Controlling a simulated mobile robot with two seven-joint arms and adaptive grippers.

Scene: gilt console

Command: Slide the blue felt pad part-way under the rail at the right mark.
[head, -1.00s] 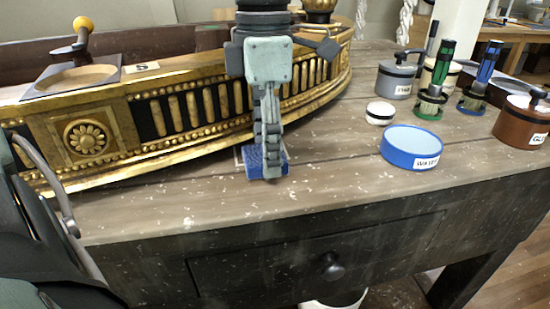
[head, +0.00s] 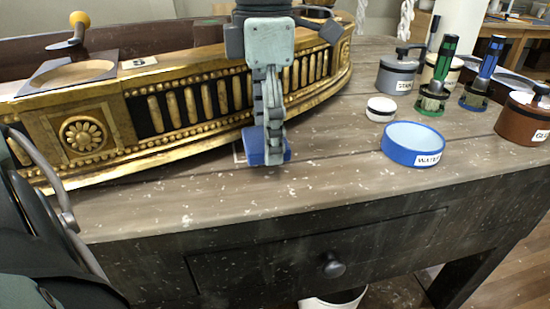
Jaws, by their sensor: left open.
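The blue felt pad (head: 254,147) lies on the tabletop close to the lower front edge of the gilt rail (head: 185,160). A pale outlined mark (head: 238,153) shows at the pad's left side, partly covered. My left gripper (head: 273,158) points down at the pad, and its fingers hide the pad's middle. The gripper is open, with its fingertips at the pad; I cannot tell whether they touch it. The gripper also hides the place where pad and rail meet, so any overlap cannot be told. My right gripper is not in view.
A blue water dish (head: 412,158) and a small white-lidded round tin (head: 381,109) stand to the right. Behind them are a grey pot (head: 398,76), green and blue brushes and a brown glue pot (head: 524,120). The tabletop in front of the pad is clear.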

